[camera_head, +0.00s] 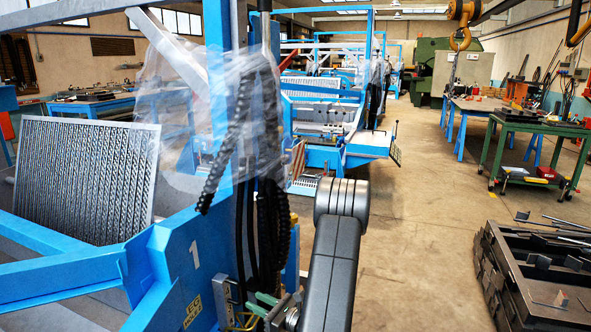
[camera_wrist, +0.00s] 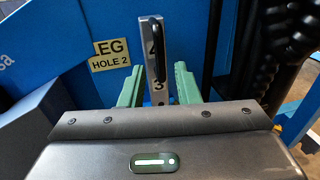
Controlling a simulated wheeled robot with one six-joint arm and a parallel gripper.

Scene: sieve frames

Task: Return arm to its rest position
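My arm (camera_head: 338,250) reaches forward and down at the bottom middle of the head view. A black pin or handle (camera_wrist: 156,50) stands on the strip. In the head view my gripper (camera_head: 265,302) is small, low beside the blue machine frame, and partly cut off.
The blue frame (camera_head: 180,262) carries a "LEG HOLE 2" label (camera_wrist: 109,55) close to my gripper. Black cable chains (camera_head: 268,215) hang just behind my arm. A sieve panel (camera_head: 85,180) leans at left. A dark metal bin (camera_head: 540,280) stands at right. The floor (camera_head: 430,235) between is clear.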

